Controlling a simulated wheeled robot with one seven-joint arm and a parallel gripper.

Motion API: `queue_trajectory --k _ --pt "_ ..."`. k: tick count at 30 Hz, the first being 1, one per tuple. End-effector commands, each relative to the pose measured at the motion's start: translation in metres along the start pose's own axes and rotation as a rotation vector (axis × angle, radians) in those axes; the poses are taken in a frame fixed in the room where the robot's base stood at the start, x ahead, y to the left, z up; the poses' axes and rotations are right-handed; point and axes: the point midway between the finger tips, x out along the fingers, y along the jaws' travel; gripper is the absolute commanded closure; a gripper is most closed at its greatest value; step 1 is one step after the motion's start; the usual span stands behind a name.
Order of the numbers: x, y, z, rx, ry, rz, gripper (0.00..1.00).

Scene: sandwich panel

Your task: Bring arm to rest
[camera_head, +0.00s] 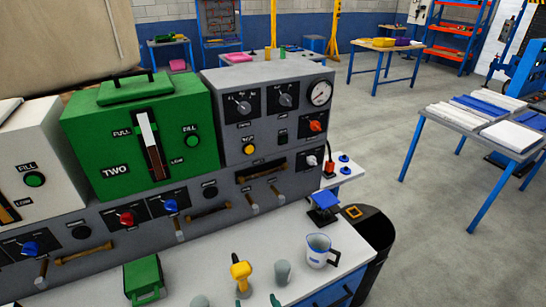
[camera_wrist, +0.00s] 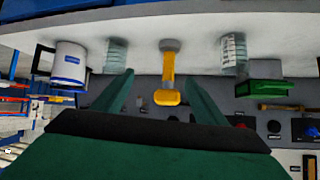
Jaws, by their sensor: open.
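My gripper (camera_wrist: 159,78) is open, with its two green fingers spread and nothing held between them. In the head view only its fingertips (camera_head: 258,301) show at the bottom edge, over the front of the white worktop (camera_head: 200,262). The wrist view is upside down. A yellow tool with a grey end (camera_wrist: 168,70) appears beyond the gap between the fingers; it also shows in the head view (camera_head: 240,275). I see no contact with it. The rest of my arm is hidden.
A white jug (camera_head: 318,250), a clear cup (camera_head: 282,272) and a green box (camera_head: 143,279) stand on the worktop. A grey panel with knobs and a gauge (camera_head: 320,93) and a green TWO tank (camera_head: 140,130) rise behind. Open floor (camera_head: 400,220) lies right.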

Motion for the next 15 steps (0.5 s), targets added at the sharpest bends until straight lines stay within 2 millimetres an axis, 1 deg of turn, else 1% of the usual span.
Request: queue_trajectory --k 1,5,8,11,15 --pt "-0.002 0.002 0.016 0.016 0.005 0.015 0.34" --pt "-0.011 0.008 0.042 0.045 0.048 0.062 0.34" --pt "-0.021 0.011 0.062 0.062 0.081 0.096 0.34" --pt "-0.034 0.014 0.081 0.072 0.114 0.128 0.34" --pt "-0.057 0.014 0.105 0.080 0.160 0.166 0.34"
